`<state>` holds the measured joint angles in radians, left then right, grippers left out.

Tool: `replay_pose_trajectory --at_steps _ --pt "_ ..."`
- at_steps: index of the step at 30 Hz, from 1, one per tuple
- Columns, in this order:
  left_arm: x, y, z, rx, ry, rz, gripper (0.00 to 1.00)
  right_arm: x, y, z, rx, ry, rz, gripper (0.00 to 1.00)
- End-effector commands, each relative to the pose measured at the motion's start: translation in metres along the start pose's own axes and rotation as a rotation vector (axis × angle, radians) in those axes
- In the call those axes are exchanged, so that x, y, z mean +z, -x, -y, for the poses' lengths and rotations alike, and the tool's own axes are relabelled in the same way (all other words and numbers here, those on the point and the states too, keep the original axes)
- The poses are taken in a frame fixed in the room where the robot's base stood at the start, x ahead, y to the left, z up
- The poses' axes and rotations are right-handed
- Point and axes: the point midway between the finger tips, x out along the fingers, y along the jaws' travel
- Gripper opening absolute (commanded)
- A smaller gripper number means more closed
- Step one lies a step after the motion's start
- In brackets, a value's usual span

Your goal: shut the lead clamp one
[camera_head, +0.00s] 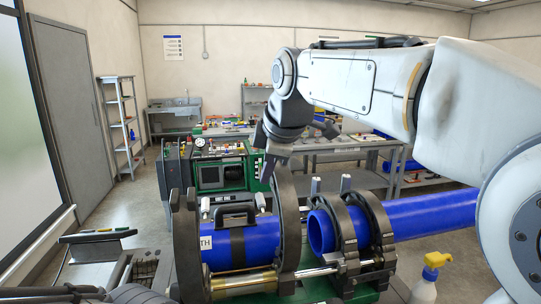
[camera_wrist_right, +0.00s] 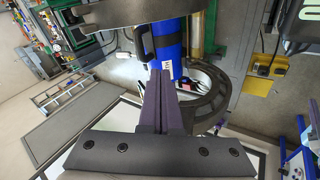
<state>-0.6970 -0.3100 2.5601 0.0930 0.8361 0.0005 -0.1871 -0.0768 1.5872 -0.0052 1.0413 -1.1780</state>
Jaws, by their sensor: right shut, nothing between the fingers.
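My right gripper (camera_head: 268,168) points down, shut and empty, above the fusion cart, close to the top of a large dark clamp ring (camera_head: 288,222). In the right wrist view its fingers (camera_wrist_right: 160,78) are together, with a curved dark clamp arm (camera_wrist_right: 208,100) beside them. Another dark clamp arm (camera_head: 184,245) stands upright at the left of the cart. Two clamp rings, one nearer (camera_head: 345,228) and one farther right (camera_head: 378,218), sit around the right blue pipe (camera_head: 430,212). I cannot tell which clamp is lead clamp one. Dark parts at the bottom left may be my left arm; its jaws are unclear.
A blue piece with a black handle (camera_head: 236,212) lies between the left clamps. A green-framed unit (camera_head: 222,176) stands behind. A yellow-topped spray bottle (camera_head: 430,270) stands at the right front. Workbenches and a shelf (camera_head: 120,125) are farther back.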

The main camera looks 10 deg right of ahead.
Motion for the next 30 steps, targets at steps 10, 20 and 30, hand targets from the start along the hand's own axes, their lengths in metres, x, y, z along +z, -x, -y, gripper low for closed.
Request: replay_pose_trajectory --at_steps 10,20,30 --pt "0.000 -0.003 0.000 0.000 0.000 0.000 0.50 0.044 0.047 -0.087 0.174 0.237 0.082 0.00" --pt "0.000 0.007 -0.001 0.000 0.000 0.000 0.50 0.048 -0.005 -0.097 0.169 0.239 0.084 0.00" --pt "-0.002 0.028 -0.002 0.000 0.001 0.000 0.50 0.049 -0.063 -0.119 0.172 0.239 0.083 0.00"
